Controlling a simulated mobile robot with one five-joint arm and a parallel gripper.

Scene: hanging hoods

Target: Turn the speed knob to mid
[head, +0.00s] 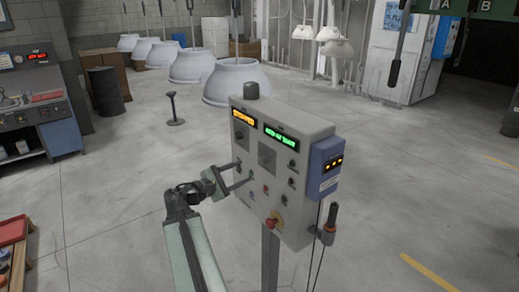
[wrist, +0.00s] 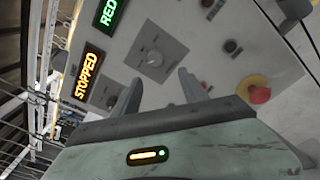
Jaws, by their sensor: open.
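The grey control box (head: 302,145) stands on a post. On its face are two square dial plates, each with a knob. One knob (wrist: 154,58) sits below the green display, and its plate shows in the head view (head: 267,156). The other knob (wrist: 112,101) sits below the orange display, and its plate shows in the head view (head: 240,134). Their labels are too small to read, so I cannot tell which is the speed knob. My gripper (head: 243,175) is open and empty in front of the panel's lower left. In the wrist view its fingers (wrist: 160,88) point toward the green-side knob, apart from it.
The orange display (head: 243,119) reads STOPPED; the green display (head: 281,139) is beside it. A red mushroom button (head: 273,222) sticks out low on the panel, with several small buttons above. A blue box (head: 327,165) is on the right side. Open floor surrounds the post.

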